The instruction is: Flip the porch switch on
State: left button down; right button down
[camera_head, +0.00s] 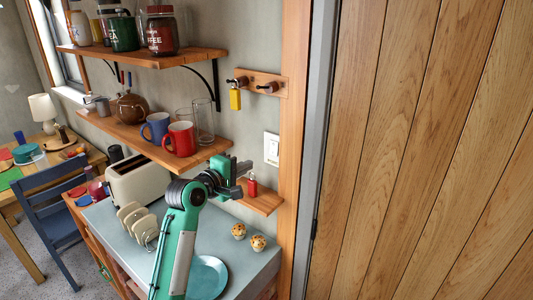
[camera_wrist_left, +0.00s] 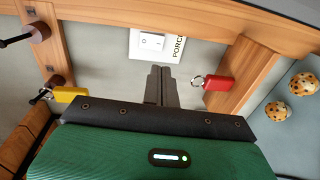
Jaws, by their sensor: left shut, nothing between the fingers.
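The porch switch (camera_head: 271,148) is a white plate with a rocker on the grey wall, beside the wooden door frame. In the left wrist view the switch (camera_wrist_left: 152,42) shows at the top, with black lettering that reads "PORC" and is partly cut off. My left gripper (camera_head: 241,172) is shut and empty, in front of the wall to the lower left of the switch. In the left wrist view its closed fingers (camera_wrist_left: 161,82) point toward the plate, apparently short of it. I cannot tell which way the rocker is set. My right gripper is not in view.
A red key tag (camera_head: 252,186) sits by a small shelf (camera_head: 268,201) under the switch. A yellow tag (camera_head: 235,99) hangs from a peg rack (camera_head: 262,84) above. Mugs stand on the shelf at left; a toaster (camera_head: 138,182) and muffins (camera_head: 258,243) are on the counter.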

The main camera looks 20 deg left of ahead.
aim_at(273, 153)
pick_arm(q)
jog(key=p+x, duration=0.3)
jog(key=x, duration=0.5)
jog(key=shift+w+d+r+p, duration=0.15)
jog(key=shift+w+p, duration=0.15)
jog(key=shift+p, duration=0.05)
jog(key=shift+w+d+f, duration=0.2)
jog(key=shift+w+f, duration=0.05)
jog(key=shift+w, duration=0.35)
jog(key=shift+w+d+f+t+b, duration=0.1)
jog(key=shift+f+t+b, duration=0.25)
jog(key=shift+b, duration=0.65)
jog(key=shift+r, duration=0.3)
